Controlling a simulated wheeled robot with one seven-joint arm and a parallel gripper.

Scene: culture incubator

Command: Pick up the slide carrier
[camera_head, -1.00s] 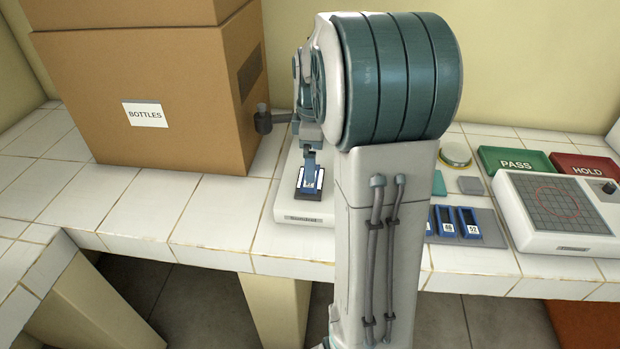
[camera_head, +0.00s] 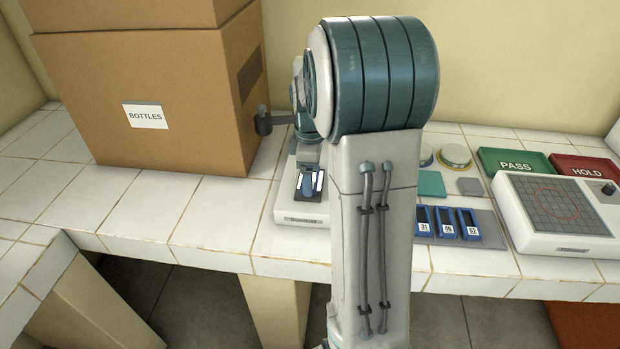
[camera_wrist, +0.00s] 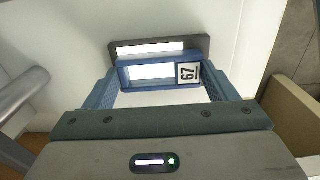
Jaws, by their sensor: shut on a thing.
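The slide carrier (camera_wrist: 188,73) is a small blue frame with a white label reading 67, seen in the wrist view. My gripper (camera_wrist: 158,78) has one blue finger at each end of the carrier and is shut on it. In the head view my gripper (camera_head: 308,184) is low over a dark plate (camera_head: 299,197) with bright white areas on a white device. The same dark plate (camera_wrist: 117,48) shows just behind the carrier in the wrist view. I cannot tell whether the carrier touches the plate. My arm hides part of the device.
Three other blue carriers (camera_head: 446,236) stand on a grey mat (camera_head: 487,229) right of my arm. A gridded device (camera_head: 553,243), a green PASS tray (camera_head: 515,155) and a red HOLD tray (camera_head: 588,162) are farther right. A large BOTTLES box (camera_head: 190,100) stands at the left.

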